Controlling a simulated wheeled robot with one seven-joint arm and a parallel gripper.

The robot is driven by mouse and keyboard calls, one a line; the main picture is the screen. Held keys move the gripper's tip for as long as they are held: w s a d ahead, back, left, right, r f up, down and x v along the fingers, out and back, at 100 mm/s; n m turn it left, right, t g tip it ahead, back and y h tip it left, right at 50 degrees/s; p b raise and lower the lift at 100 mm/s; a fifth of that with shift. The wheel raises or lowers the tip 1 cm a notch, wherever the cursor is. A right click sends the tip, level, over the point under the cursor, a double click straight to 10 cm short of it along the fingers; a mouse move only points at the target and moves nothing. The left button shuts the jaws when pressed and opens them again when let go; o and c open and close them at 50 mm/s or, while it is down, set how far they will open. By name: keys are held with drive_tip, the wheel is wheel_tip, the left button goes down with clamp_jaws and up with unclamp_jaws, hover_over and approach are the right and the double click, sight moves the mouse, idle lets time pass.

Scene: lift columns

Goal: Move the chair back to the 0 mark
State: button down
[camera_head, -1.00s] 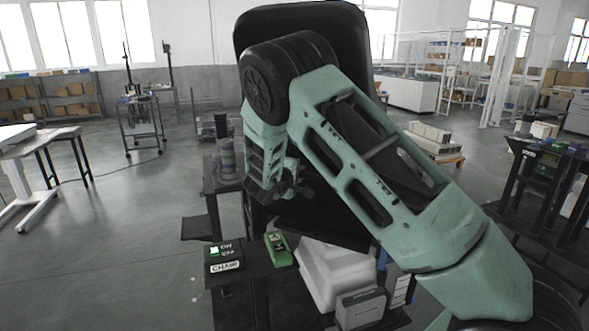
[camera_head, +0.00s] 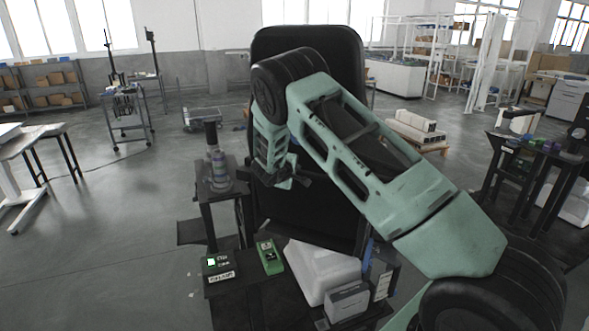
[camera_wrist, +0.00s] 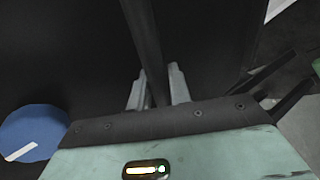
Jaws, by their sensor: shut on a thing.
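The black chair (camera_head: 335,50) stands upright in front of me, its tall back partly hidden by my arm. My gripper (camera_head: 290,182) is low against the chair's front in the head view. In the wrist view, my gripper (camera_wrist: 157,88) has its two grey fingers closed on either side of a dark upright bar (camera_wrist: 146,40). The bar looks like part of the chair, but its ends are hidden. A small black control box (camera_head: 219,265) with a lit green-white switch and a white label sits on a dark stand at the lower left. I cannot make out a 0 mark.
A green device (camera_head: 269,257), a white block (camera_head: 318,270) and a grey box (camera_head: 347,302) crowd the dark stand near the chair. A blue disc with a white stripe (camera_wrist: 35,135) shows in the wrist view.

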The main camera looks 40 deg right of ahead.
drive_tip(key=shift+w+d+r, duration=0.15)
drive_tip(key=shift+d+r, duration=0.2)
drive_tip(key=shift+r, duration=0.1)
drive_tip(key=c, duration=1.3)
unclamp_jaws()
drive_tip(key=shift+f, duration=0.15)
drive_tip(key=shift+f, duration=0.15)
drive_tip(key=shift+a, duration=0.15)
drive_tip(key=shift+a, duration=0.15)
drive_tip(key=b+v, duration=0.3)
drive_tip(key=v, duration=1.4)
drive_tip(key=shift+b, duration=0.3)
